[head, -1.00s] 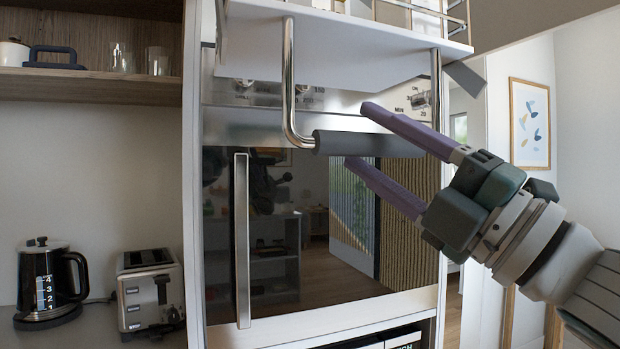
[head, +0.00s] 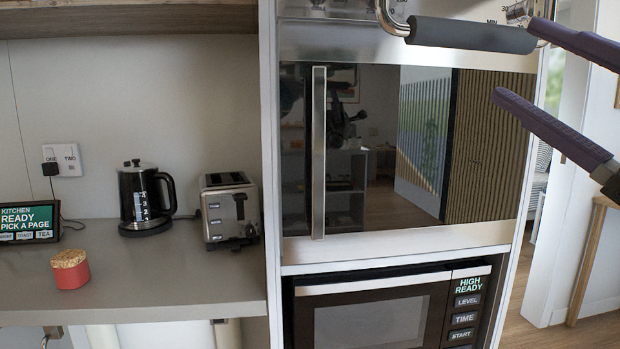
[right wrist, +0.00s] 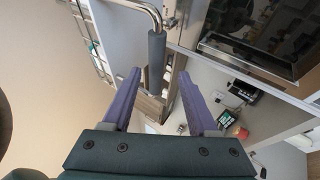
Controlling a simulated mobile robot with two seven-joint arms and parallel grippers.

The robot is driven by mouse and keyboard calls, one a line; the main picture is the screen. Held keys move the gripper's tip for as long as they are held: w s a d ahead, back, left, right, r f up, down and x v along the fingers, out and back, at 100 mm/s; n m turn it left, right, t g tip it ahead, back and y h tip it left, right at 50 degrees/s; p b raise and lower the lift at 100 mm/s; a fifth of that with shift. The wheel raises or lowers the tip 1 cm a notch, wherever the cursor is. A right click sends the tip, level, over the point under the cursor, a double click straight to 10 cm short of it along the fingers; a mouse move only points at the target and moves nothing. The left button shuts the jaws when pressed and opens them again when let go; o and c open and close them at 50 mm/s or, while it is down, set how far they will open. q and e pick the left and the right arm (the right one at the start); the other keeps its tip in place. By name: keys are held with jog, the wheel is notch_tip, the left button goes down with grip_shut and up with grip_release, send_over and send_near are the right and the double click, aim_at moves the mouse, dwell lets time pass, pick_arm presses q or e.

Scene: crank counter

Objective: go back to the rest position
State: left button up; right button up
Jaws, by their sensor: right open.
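My right gripper (head: 512,60) is open, with two purple fingers coming in from the right edge in the head view. The dark grey grip (head: 472,35) of a chrome crank handle is at the top; the upper fingertip overlaps its right end in the picture, and the lower fingertip is below it. In the right wrist view the grip (right wrist: 157,60) appears beyond and between the open fingertips (right wrist: 160,75). Nothing is held. I cannot tell how far the tips are from the grip. My left gripper does not show.
A tall oven (head: 370,150) with a vertical handle stands in front, with a microwave (head: 370,325) below. On the counter (head: 130,285) at left are a kettle (head: 145,200), a toaster (head: 229,208), a red jar (head: 70,272) and a sign (head: 28,222). A doorway opens at right.

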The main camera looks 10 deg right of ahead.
jog(key=s+d+f+m+g+h+p, duration=0.1)
jog(key=d+f+m+g+h+p, duration=0.2)
jog(key=f+m+h, duration=0.45)
jog(key=s+d+f+m+g+h+p, duration=0.1)
jog(key=s+f+m+g+h+p, duration=0.3)
jog(key=m, duration=0.7)
jog(key=s+a+f+m+g+y+p, duration=0.1)
jog(key=s+a+f+m+g+p, duration=0.1)
jog(key=s+a+f+g, duration=0.4)
jog(key=s+a+f+m+g+y+p, duration=0.1)
jog(key=s+f+m+g, duration=0.2)
jog(key=s+g, duration=0.35)
notch_tip(320, 180, up, 37)
jog(key=s+t+p, duration=0.1)
jog(key=s+p, duration=0.1)
jog(key=p, duration=3.5)
jog(key=shift+s+p, duration=0.15)
jog(key=shift+p, duration=0.2)
jog(key=shift+a+n+h, duration=0.1)
jog(key=shift+n+h, duration=0.15)
